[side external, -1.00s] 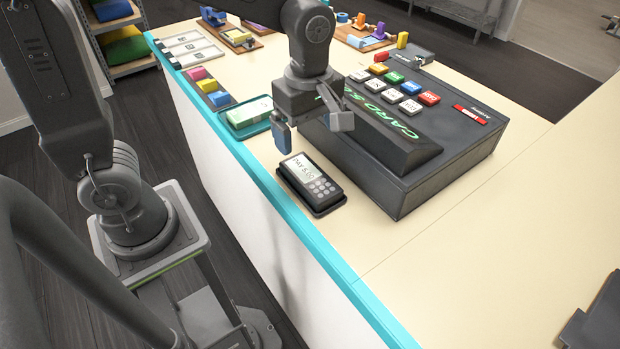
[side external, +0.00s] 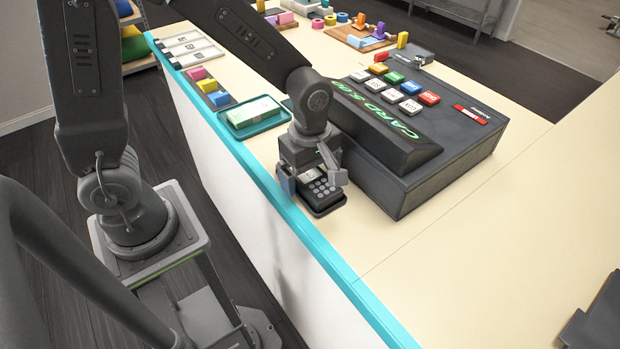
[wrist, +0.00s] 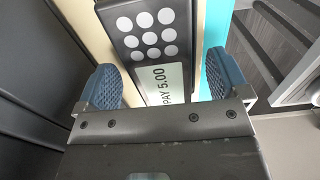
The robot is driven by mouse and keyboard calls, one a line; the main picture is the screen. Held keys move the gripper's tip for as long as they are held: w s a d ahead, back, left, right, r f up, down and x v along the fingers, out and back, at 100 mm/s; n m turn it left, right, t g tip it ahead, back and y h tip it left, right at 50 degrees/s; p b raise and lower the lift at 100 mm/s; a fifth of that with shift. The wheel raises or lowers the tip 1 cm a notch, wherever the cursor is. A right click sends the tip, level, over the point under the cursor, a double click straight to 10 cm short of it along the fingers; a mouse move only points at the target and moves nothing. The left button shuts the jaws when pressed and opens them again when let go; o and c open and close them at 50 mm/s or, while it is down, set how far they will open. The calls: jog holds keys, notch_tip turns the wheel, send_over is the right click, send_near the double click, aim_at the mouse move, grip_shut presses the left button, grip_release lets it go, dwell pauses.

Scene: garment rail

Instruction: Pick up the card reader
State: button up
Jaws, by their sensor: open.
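The card reader (side external: 319,188) is a dark handheld device with round grey keys and a small screen. It sits in a dark tray (side external: 331,209) on the counter near the turquoise edge. My gripper (side external: 313,184) is open and low over the reader, covering its screen end in the side view. In the wrist view the card reader (wrist: 155,38) lies between my two blue-padded fingers (wrist: 163,86), with its screen reading "PAY 5.00". Gaps show between the reader and both fingers there, so it is not gripped.
A large dark cash register (side external: 420,150) stands close to the right of my gripper. A teal tray with banknotes (side external: 254,113) lies to the left. Several coloured blocks (side external: 211,88) are farther back. The counter's right front (side external: 450,270) is clear.

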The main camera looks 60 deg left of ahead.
aim_at(311, 175)
jog(key=c, duration=1.1)
jog(key=shift+c, duration=0.2)
jog(key=shift+r, duration=0.15)
jog(key=shift+r, duration=0.6)
notch_tip(311, 175, up, 3)
jog(key=shift+f, duration=0.1)
jog(key=s+a+r, duration=0.2)
jog(key=a+r, duration=0.9)
jog(key=r, duration=0.1)
jog(key=shift+s+a, duration=0.2)
jog(key=shift+s, duration=0.1)
